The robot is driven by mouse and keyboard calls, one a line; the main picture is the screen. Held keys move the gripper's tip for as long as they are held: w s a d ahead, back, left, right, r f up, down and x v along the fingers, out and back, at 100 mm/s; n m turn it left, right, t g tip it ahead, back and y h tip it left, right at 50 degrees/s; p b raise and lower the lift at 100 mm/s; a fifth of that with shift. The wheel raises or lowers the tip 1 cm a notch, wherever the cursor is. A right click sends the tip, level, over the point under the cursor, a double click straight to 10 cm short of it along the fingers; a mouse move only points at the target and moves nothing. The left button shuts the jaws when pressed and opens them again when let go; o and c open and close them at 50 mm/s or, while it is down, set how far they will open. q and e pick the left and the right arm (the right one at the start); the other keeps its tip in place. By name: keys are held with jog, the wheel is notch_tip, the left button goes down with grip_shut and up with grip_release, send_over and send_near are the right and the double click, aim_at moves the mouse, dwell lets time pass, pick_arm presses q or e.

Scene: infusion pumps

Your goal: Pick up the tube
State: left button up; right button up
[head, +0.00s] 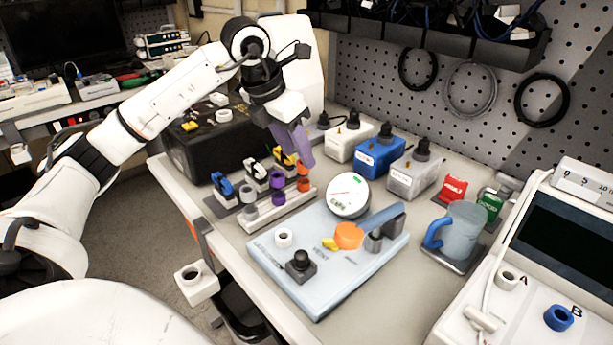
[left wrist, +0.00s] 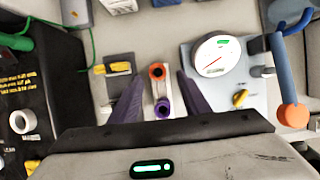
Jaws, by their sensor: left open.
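My left gripper (head: 304,157) is open, with its purple fingers pointing down over the far end of a small white rack (head: 264,213). The rack holds short tube-like pieces with an orange ring (head: 303,185), a purple ring (head: 278,198) and a grey ring (head: 250,212). In the left wrist view, the orange ring (left wrist: 157,71) and the purple ring (left wrist: 163,108) lie between the spread fingers (left wrist: 159,78); nothing is gripped. I cannot tell which piece is the task's tube. My right gripper is not in view.
Blue, white and yellow clips (head: 222,183) stand behind the rack. A pale blue panel (head: 320,285) with a round gauge (head: 347,195) and an orange-ended blue lever is to the right. Bottles (head: 378,153) stand behind. A blue-handled jug (head: 462,230) and a black box (head: 205,145) flank the area.

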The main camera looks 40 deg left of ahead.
aim_at(303, 179)
pick_arm(q)
jog(key=x, duration=0.6)
jog(key=shift+a, duration=0.2)
jog(key=shift+r, duration=0.1)
jog(key=c, duration=1)
